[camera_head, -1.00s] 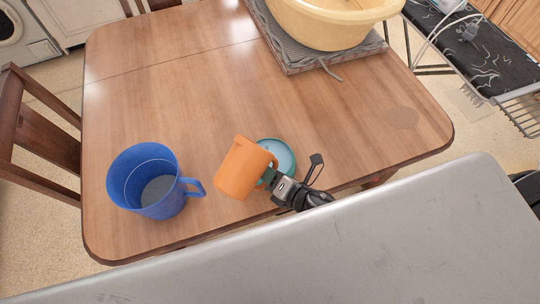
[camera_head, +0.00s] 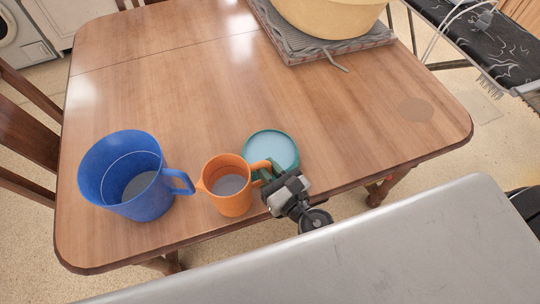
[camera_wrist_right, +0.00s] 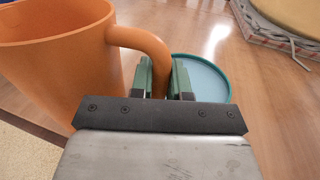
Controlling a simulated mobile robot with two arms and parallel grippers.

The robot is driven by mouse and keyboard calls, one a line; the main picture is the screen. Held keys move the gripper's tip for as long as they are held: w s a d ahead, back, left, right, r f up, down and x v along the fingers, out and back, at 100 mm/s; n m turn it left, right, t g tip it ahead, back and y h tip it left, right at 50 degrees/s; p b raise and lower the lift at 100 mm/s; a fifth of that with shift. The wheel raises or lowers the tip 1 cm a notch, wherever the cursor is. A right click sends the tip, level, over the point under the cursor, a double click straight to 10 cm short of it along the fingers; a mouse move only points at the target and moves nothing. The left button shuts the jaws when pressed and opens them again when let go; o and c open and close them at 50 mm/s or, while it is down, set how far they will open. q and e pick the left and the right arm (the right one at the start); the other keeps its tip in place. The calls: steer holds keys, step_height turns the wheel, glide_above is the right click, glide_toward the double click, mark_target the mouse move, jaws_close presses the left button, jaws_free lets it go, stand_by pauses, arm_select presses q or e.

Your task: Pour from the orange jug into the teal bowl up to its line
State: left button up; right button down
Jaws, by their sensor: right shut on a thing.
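The orange jug (camera_head: 229,198) is upright in the head view, with grey contents inside. My right gripper (camera_head: 267,176) is shut on its handle, which also shows between the fingers in the right wrist view (camera_wrist_right: 158,84). Whether the jug touches the table cannot be told. The teal bowl (camera_head: 294,163) is just behind and right of the jug. It holds a pale blue-grey surface, and its front edge is partly hidden by my gripper. In the right wrist view the bowl rim (camera_wrist_right: 228,82) is beyond the fingers. My left gripper is not in view.
A large blue jug (camera_head: 120,178) with grey contents stands left of the orange jug on the wooden table (camera_head: 220,90). The middle of the table is clear.

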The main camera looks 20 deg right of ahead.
mark_target(268, 162)
steer(key=shift+r+p, duration=2.15)
steer(key=shift+r, duration=0.15)
steer(key=shift+f, duration=0.1)
